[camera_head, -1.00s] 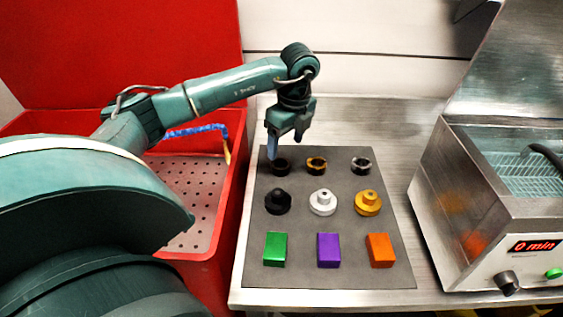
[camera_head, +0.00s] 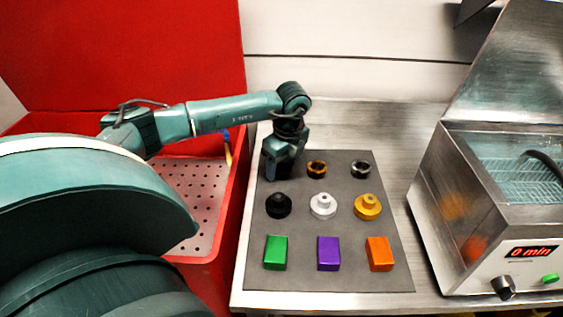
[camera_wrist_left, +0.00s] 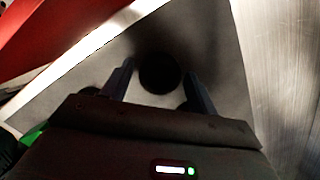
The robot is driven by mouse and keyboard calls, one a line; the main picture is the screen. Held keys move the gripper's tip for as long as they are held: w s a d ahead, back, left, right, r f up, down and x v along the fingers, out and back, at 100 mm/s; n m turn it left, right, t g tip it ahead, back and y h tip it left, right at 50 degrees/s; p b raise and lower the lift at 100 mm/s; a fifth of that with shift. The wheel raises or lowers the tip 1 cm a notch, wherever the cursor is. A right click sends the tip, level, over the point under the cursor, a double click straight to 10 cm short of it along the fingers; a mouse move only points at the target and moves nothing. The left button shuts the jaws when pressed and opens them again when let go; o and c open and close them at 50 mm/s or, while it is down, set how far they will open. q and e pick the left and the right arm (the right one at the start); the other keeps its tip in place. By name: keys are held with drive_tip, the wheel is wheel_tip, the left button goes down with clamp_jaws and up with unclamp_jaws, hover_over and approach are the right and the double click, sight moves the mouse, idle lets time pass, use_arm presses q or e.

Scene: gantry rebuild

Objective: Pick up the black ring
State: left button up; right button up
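The black ring shows in the left wrist view as a dark round shape (camera_wrist_left: 160,74) on the grey mat, between the fingers of my left gripper. In the head view the ring is hidden behind my left gripper (camera_head: 279,174), which points down at the mat's back left corner. The two fingers are apart, one on each side of the ring, with gaps between them and it. Whether the fingertips reach down to the ring's height is hard to tell. My right gripper is not in view.
On the grey mat (camera_head: 330,279) stand a brown-gold ring (camera_head: 316,177), a silver-dark ring (camera_head: 361,177), black (camera_head: 278,208), white (camera_head: 323,211) and gold (camera_head: 367,211) stepped pieces, and green, purple and orange blocks. A red bin (camera_head: 237,190) is left, a steel bath (camera_head: 440,215) right.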

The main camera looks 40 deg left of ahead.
use_arm(q)
drive_tip(key=c, duration=0.9)
drive_tip(key=shift+r, duration=0.2)
